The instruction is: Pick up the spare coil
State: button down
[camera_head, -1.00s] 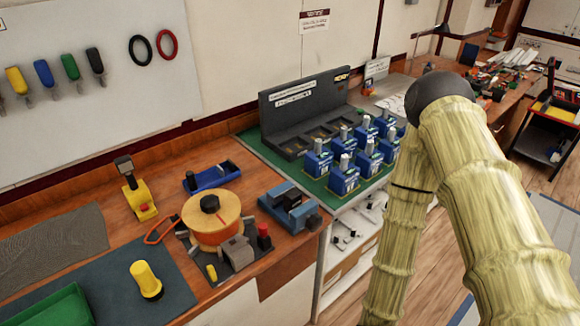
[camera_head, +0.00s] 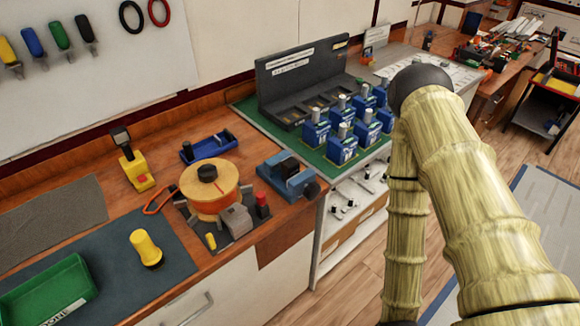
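No item carries a readable label naming it the spare coil, so I cannot tell which one it is. Several blue units with silver tops (camera_head: 343,143) stand in rows on a green mat (camera_head: 243,106) in the head view. A round orange-and-yellow spool (camera_head: 210,188) sits on a dark plate on the wooden bench, left of the blue units. My arm's pale segmented links are at the right, in front of part of the mat's right side. My gripper is outside the view.
A dark slotted rack (camera_head: 300,62) stands behind the blue units. A blue vise (camera_head: 290,178), yellow tool (camera_head: 134,160), yellow-handled item (camera_head: 146,248) and green tray (camera_head: 45,290) are on the bench. A lower shelf (camera_head: 355,195) holds small parts. Floor (camera_head: 345,290) shows beside the bench.

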aim_at(290, 167)
jog(key=u, duration=1.7)
jog(key=k, duration=0.45)
jog(key=z, duration=1.05)
